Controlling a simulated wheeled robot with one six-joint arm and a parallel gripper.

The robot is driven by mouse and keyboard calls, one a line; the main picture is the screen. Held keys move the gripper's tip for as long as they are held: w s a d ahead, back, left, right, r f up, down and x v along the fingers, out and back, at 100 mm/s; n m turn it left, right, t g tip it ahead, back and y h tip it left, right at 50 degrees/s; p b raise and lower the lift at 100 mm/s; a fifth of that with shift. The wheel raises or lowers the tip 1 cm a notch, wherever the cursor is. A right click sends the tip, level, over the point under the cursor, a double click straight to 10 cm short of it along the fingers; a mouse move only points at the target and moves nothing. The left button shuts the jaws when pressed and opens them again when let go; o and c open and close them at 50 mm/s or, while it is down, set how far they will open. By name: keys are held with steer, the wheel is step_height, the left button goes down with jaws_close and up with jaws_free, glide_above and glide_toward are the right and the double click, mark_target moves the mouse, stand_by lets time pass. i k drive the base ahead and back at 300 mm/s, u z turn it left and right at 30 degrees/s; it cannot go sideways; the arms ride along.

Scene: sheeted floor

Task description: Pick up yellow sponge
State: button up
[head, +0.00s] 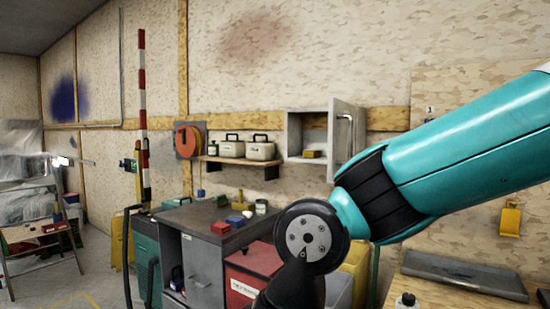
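The cabinet's door (346,138) is swung out at the right. My teal arm comes in from the right and ends in a black joint in front of the counter, below the cabinet. A dark link runs down from it out of the picture. My gripper's fingers do not show, so its hold cannot be seen.
A dark-topped counter (190,222) below bears red (221,227) and blue (235,220) blocks and a white jar (261,206). A shelf (236,163) left of the cabinet holds two pale boxes. A red-and-white pole (142,120) stands farther left.

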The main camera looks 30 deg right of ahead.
mark_target(312, 154)
steer(key=u, duration=0.45)
steer(key=i, duration=2.05)
steer(key=z, duration=0.95)
steer(key=i, duration=0.7)
steer(key=z, duration=0.75)
